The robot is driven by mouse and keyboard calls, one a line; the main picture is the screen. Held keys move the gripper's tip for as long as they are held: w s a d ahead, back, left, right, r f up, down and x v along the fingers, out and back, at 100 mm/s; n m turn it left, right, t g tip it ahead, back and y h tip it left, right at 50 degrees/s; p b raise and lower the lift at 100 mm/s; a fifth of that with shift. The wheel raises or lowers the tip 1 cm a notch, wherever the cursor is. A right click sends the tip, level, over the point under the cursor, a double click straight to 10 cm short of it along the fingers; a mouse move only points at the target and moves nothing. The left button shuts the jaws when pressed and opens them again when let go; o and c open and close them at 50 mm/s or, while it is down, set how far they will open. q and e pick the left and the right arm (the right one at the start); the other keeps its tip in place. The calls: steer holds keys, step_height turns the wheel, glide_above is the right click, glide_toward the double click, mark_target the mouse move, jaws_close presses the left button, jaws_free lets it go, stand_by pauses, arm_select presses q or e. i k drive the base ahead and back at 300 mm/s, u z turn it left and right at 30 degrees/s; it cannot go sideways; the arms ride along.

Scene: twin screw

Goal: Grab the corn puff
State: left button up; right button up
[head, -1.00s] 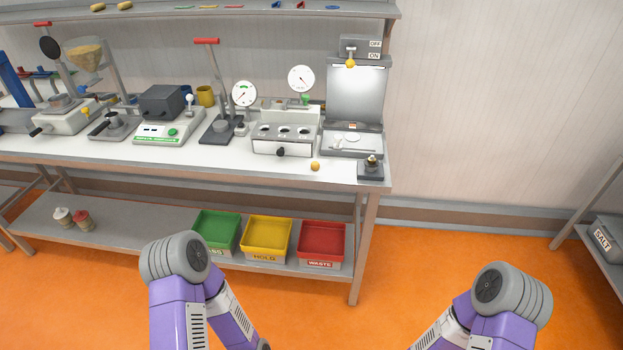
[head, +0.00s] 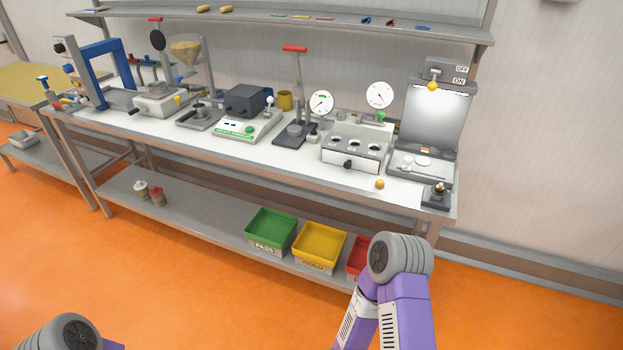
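A small round orange-yellow ball (head: 380,184), which looks like the corn puff, sits on the white bench top near its front edge. It is in front of the grey box with several round holes (head: 354,148). Neither of my grippers is in the head view. Only upper parts of my purple and grey arms show, one at the lower left and one at the lower right, both in front of the bench and apart from the ball.
Green (head: 270,230), yellow (head: 319,246) and red (head: 357,258) bins sit on the lower shelf. Orange floor is open in front.

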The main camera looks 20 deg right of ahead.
mark_target(380, 184)
steer(key=u, duration=0.2)
steer(key=i, duration=1.15)
steer(key=z, duration=1.35)
